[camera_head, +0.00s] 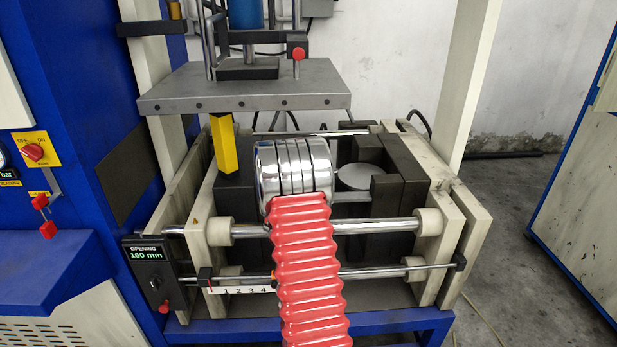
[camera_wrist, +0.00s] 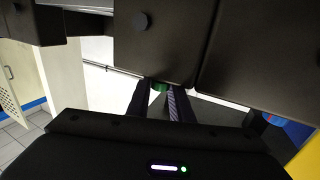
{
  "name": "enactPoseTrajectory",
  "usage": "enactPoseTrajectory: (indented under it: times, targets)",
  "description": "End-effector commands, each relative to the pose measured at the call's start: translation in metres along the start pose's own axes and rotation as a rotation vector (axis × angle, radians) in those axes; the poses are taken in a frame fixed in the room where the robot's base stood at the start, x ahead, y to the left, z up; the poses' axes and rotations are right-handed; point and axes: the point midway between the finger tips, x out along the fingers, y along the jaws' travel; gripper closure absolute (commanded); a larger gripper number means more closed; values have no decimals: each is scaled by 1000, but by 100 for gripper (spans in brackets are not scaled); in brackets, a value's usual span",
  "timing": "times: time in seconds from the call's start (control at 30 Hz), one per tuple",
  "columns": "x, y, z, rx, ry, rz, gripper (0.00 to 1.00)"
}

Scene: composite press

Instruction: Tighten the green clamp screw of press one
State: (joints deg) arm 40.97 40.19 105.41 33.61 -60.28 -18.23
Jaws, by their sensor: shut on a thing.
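The green clamp screw (camera_wrist: 160,87) shows as a small green piece between my fingertips in the wrist view, below a dark block. My gripper (camera_wrist: 160,98) is shut on it. Only a little of the screw is visible. In the head view my own arm hides the gripper and the screw. The press (camera_head: 455,245) has dark blocks (camera_head: 402,165) inside a cream frame, and the arm reaches in between its side plates.
A grey plate (camera_head: 240,88) hangs above the blocks, with a yellow block (camera_head: 224,150) below its left part. Chrome rods (camera_head: 380,226) cross the press front. A display (camera_head: 145,254) reads opening 160 mm. Blue cabinets stand at both sides. Grey floor is clear at right.

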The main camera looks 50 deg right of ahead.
Motion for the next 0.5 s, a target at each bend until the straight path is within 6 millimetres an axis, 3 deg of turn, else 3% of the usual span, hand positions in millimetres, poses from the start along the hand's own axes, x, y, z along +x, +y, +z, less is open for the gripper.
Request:
enactPoseTrajectory:
  times: [0.5]
  targets:
    - [0, -1, 0, -1, 0, 86, 100]
